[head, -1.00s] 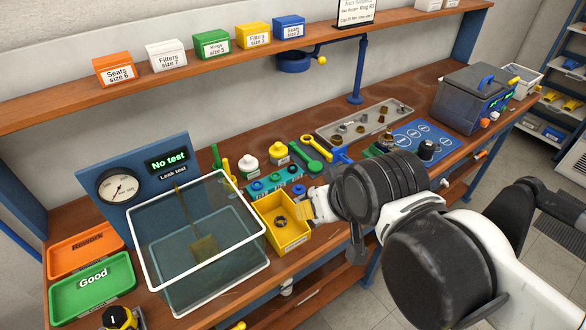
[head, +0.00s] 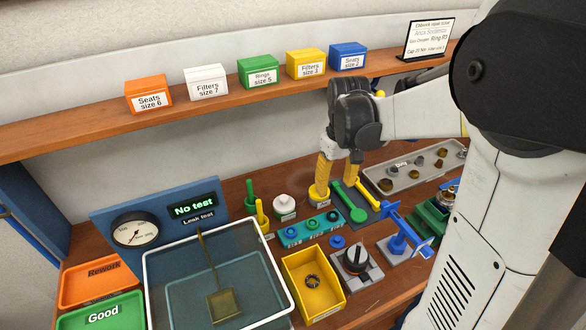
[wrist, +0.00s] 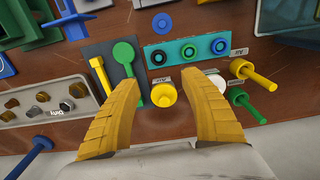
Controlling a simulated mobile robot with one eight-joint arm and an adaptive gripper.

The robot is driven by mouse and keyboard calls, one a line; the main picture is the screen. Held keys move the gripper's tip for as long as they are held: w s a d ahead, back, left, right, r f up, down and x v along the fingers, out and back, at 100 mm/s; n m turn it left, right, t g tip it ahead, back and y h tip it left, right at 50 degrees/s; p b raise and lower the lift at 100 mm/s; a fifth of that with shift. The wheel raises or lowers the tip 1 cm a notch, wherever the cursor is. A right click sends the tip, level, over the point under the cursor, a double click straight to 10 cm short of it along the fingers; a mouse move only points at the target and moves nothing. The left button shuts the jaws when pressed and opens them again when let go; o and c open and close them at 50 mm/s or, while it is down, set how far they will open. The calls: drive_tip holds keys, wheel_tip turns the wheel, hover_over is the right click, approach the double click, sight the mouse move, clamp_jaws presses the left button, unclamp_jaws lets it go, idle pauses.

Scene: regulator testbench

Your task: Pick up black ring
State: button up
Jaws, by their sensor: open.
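A teal holder (head: 300,238) bears three rings. The one at its right end in the head view looks like the black ring (head: 332,216); it also appears at the left end of the holder in the wrist view (wrist: 159,57). My gripper (head: 338,180) is open and empty, its yellow fingers pointing down behind the holder. In the wrist view my gripper (wrist: 163,88) has its fingertips apart, with a yellow-topped bottle (wrist: 163,94) showing between them. The holder lies beyond the fingertips, and I see no contact with it.
A yellow bin (head: 329,303) in front holds a dark round part. A clear tank (head: 170,270) stands left. Green and yellow wrenches (head: 357,213) lie right of the holder, near a blue stand (head: 398,243) and a black knob fixture (head: 355,260). A white-topped bottle (head: 284,204) stands behind.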

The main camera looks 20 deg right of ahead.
drive_tip(key=b, duration=0.2)
hover_over(332, 214)
drive_tip(key=f, duration=0.6)
drive_tip(key=shift+w, duration=0.2)
drive_tip(key=f+b, duration=0.3)
drive_tip(key=f, duration=0.2)
drive_tip(key=shift+s+f, duration=0.1)
drive_tip(key=shift+s, duration=0.1)
drive_tip(key=c, duration=0.9)
